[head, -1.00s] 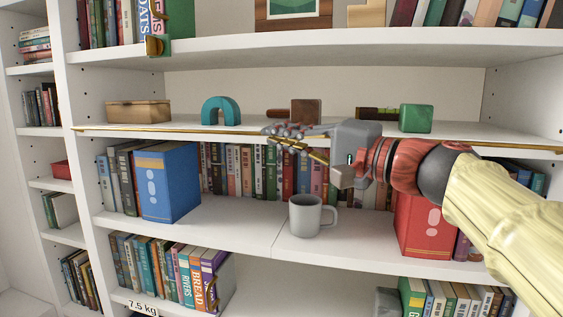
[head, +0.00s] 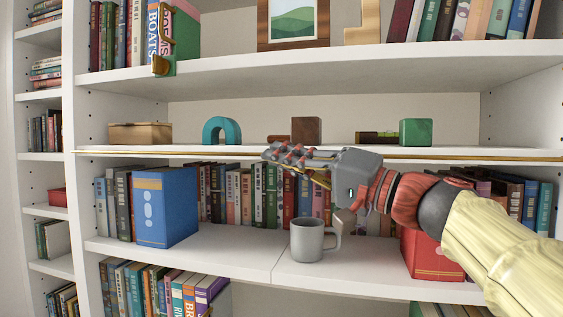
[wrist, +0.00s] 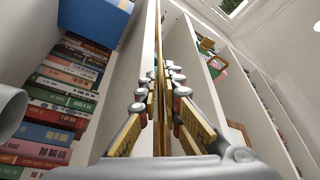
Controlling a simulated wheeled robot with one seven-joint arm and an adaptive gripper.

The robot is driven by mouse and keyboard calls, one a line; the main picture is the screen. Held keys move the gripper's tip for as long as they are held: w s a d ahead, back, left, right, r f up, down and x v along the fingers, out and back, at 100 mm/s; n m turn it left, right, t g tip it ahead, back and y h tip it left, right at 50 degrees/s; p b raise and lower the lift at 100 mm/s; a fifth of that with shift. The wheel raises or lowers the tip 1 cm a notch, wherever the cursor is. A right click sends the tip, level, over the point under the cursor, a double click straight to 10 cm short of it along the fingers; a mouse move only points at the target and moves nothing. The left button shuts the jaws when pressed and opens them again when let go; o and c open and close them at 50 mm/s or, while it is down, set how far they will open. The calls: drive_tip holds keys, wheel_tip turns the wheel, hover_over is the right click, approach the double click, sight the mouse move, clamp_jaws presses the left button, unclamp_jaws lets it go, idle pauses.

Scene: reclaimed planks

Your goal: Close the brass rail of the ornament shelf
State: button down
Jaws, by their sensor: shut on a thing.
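The brass rail (head: 130,152) is a thin gold bar running along the front edge of the ornament shelf (head: 180,149), across most of its width. My gripper (head: 285,156) reaches in from the right and is shut on the rail near the middle of the shelf. In the wrist view, the rail (wrist: 157,45) runs away between the two yellow-and-grey fingers (wrist: 161,100). The fingers hide part of the rail in the head view. Behind the rail stand a brown box (head: 140,133), a teal arch (head: 221,130), a brown block (head: 306,130) and a green cube (head: 416,132).
On the shelf below are a grey mug (head: 307,240), a large blue book or box (head: 165,208), a red one (head: 432,258) and rows of books. The mug stands below my gripper.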

drive_tip(key=shift+f, duration=0.1)
drive_tip(key=c, duration=2)
unclamp_jaws()
drive_tip(key=shift+o, duration=0.2)
drive_tip(key=shift+d, duration=0.1)
drive_tip(key=v, duration=1.2)
